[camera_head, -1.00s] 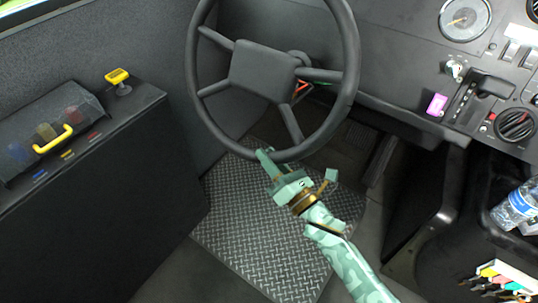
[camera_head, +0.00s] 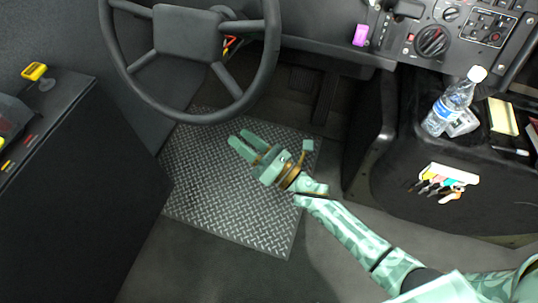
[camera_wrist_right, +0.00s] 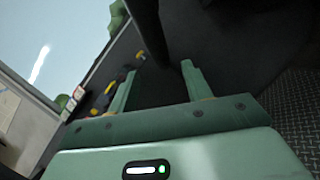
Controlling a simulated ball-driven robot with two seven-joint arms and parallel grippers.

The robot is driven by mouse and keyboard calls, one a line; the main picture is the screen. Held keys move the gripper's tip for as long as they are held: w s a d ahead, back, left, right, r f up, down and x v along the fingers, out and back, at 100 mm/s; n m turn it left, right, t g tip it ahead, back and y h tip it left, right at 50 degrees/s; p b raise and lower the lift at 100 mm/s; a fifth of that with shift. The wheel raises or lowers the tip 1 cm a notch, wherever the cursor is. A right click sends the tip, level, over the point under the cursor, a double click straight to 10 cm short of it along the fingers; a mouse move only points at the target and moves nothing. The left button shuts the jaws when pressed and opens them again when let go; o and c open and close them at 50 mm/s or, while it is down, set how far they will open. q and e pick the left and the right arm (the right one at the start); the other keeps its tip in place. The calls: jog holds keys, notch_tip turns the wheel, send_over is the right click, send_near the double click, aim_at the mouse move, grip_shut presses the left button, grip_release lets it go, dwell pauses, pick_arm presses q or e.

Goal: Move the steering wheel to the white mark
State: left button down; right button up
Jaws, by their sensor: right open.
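The black steering wheel (camera_head: 188,33) is at the upper left in the head view. It has a squarish hub, and the top of its rim is cut off by the picture's edge. My green right gripper (camera_head: 239,137) is open and empty, just below the lower right of the rim and apart from it in the picture. In the right wrist view a dark bar (camera_wrist_right: 150,35), probably the rim, shows ahead of the open fingers (camera_wrist_right: 158,78). I cannot make out a white mark on the wheel. My left gripper is not in view.
A black side box (camera_head: 90,190) with a yellow knob (camera_head: 35,71) stands at the left. The dashboard (camera_head: 330,20) and a console with a water bottle (camera_head: 450,104) are at the right. The treadplate floor (camera_head: 215,195) below the wheel is clear.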

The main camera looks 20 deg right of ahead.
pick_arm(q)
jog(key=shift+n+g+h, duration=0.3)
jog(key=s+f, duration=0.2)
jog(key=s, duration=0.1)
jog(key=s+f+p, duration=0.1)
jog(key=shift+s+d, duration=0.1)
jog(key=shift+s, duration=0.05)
pick_arm(e)
jog(key=v, duration=0.7)
jog(key=shift+s, duration=0.2)
jog(key=shift+d, duration=0.15)
